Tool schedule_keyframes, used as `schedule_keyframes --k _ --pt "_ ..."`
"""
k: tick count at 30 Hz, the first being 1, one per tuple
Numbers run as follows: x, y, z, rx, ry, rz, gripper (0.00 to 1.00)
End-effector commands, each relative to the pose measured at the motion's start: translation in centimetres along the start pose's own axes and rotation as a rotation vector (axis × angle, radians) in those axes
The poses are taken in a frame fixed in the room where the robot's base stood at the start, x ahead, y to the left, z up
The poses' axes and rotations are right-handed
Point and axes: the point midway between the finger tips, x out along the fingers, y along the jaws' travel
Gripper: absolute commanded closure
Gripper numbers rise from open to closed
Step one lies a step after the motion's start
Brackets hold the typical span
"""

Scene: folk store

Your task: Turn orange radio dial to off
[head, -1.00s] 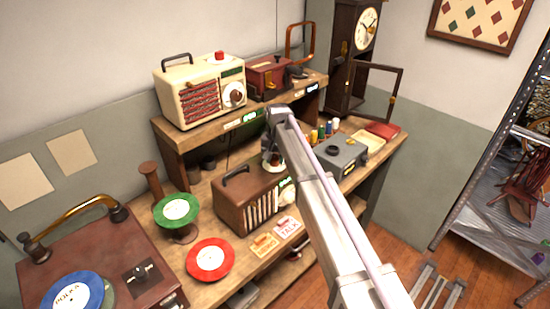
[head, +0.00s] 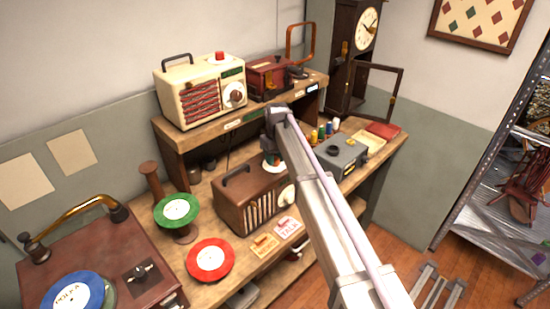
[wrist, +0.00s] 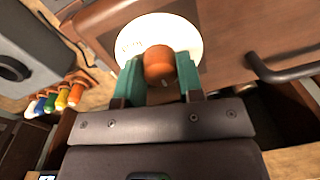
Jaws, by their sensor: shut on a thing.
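The brown radio (head: 245,197) stands on the bench in the head view, with a cream dial (head: 287,195) on its front. In the wrist view the orange knob (wrist: 158,60) sits over a white disc (wrist: 150,32) on the brown radio body (wrist: 225,30). My gripper (wrist: 158,75) has its green fingers on either side of the orange knob, shut on it. In the head view my gripper (head: 271,158) reaches down to the top right of the radio. My arm hides part of the radio's right side.
A cream radio (head: 200,90) and a red box (head: 270,76) stand on the raised shelf. A grey device (head: 341,152) and thread spools are to the right. A green record (head: 177,210), a red record (head: 210,260) and small cards (head: 288,227) lie left and in front.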

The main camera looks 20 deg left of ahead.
Motion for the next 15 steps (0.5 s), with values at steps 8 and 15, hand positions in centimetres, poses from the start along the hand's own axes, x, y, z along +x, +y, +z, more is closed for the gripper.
schedule_keyframes --k 8,15 --pt "0.01 -0.02 0.00 -0.013 -0.001 0.000 0.89" --pt "0.01 -0.02 0.00 -0.012 -0.001 -0.001 0.60"
